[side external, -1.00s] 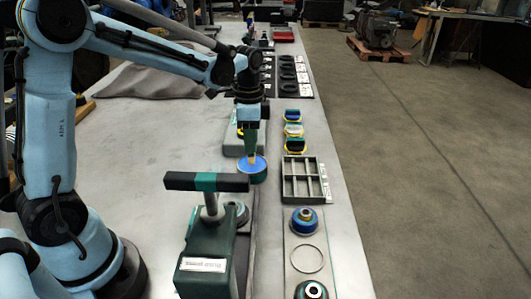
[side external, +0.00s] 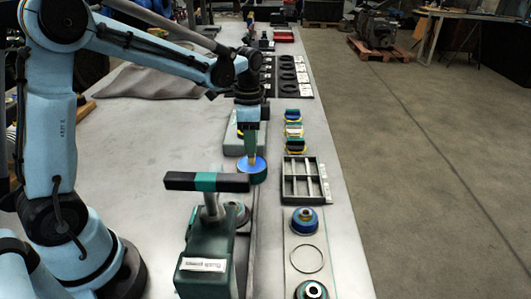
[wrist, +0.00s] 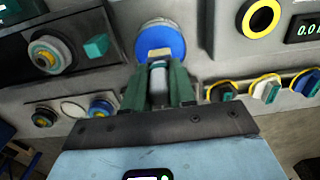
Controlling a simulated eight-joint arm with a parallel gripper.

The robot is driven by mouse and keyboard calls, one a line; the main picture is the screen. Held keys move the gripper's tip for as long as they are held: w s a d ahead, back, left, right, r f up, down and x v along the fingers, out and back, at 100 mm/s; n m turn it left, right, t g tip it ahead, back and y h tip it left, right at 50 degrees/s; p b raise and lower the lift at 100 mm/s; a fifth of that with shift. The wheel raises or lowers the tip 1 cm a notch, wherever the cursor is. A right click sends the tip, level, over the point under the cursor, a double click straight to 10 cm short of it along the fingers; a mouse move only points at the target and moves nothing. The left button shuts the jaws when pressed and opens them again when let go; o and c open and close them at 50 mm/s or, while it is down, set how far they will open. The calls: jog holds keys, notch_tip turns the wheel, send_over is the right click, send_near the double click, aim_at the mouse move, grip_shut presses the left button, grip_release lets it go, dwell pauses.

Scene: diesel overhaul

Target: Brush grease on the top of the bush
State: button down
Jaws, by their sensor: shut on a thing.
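My gripper (side external: 253,147) is shut on a slim brush and points down over a round blue tin (side external: 258,174). In the wrist view, the green fingers (wrist: 160,88) close around the grey handle of the brush (wrist: 158,72). Its tan tip is over or in the blue tin (wrist: 161,38); I cannot tell if it touches the contents. A ringed round part, apparently the bush (wrist: 48,54), sits beside a green block; in the side view the bush (side external: 236,212) is partly hidden behind the press.
A dark green press (side external: 205,250) with a black and green crossbar stands in front of the tin. To the right are a divided tray (side external: 300,180), blue round parts (side external: 304,220) and a thin ring (side external: 307,259). A gauge with a yellow ring (wrist: 261,18) is close by.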

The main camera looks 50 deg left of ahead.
jog(key=shift+f, duration=0.45)
dwell(1.1)
jog(key=shift+r, duration=0.15)
jog(key=shift+r, duration=3.4)
jog(key=s+d+r+n, duration=0.4)
jog(key=s+d+n, duration=0.1)
jog(key=s+n, duration=0.35)
jog(key=shift+n, duration=0.25)
jog(key=shift+s+d+f, duration=0.75)
jog(key=shift+s+f, duration=0.15)
jog(key=shift+f, duration=0.25)
jog(key=shift+s+d+f, duration=0.8)
jog(key=shift+s+f, duration=0.05)
jog(key=shift+f, duration=0.35)
jog(key=shift+s+d+f, duration=0.75)
jog(key=shift+s+f, duration=0.15)
jog(key=shift+f, duration=0.25)
jog(key=shift+f, duration=0.6)
